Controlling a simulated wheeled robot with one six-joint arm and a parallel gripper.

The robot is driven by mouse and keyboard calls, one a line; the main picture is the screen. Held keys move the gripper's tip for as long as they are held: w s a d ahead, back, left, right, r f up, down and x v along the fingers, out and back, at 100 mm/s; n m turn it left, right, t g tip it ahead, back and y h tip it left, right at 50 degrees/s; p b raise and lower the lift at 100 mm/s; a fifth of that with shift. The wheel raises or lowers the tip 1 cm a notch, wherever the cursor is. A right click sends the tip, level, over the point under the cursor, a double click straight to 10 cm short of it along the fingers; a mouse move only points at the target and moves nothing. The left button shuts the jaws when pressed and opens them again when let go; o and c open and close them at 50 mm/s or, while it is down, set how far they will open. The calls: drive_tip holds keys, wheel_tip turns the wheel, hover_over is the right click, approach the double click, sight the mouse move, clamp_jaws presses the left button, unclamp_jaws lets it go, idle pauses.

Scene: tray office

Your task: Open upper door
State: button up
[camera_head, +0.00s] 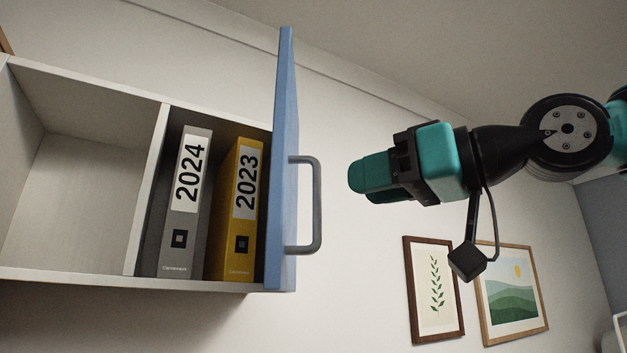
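The blue upper door (284,170) stands swung out from the wall cabinet (150,190), seen almost edge-on. Its grey bar handle (318,205) is on the door's right face. My gripper (360,177) is right of the handle in the picture, with a visible gap between its teal fingertips and the handle. It does not touch the door. The fingers overlap from this side, so their opening is hidden.
Inside the cabinet stand a grey 2024 binder (187,205) and a yellow 2023 binder (236,210). The left compartment (75,190) is empty. Two framed pictures (434,290) (511,293) hang on the wall below my arm.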

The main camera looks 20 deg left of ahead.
drive_tip(key=p, duration=0.3)
hover_over(317, 238)
drive_tip(key=d, duration=0.1)
drive_tip(key=shift+w+a, duration=0.3)
drive_tip(key=shift+a, duration=0.3)
drive_tip(key=shift+c, duration=0.4)
clamp_jaws()
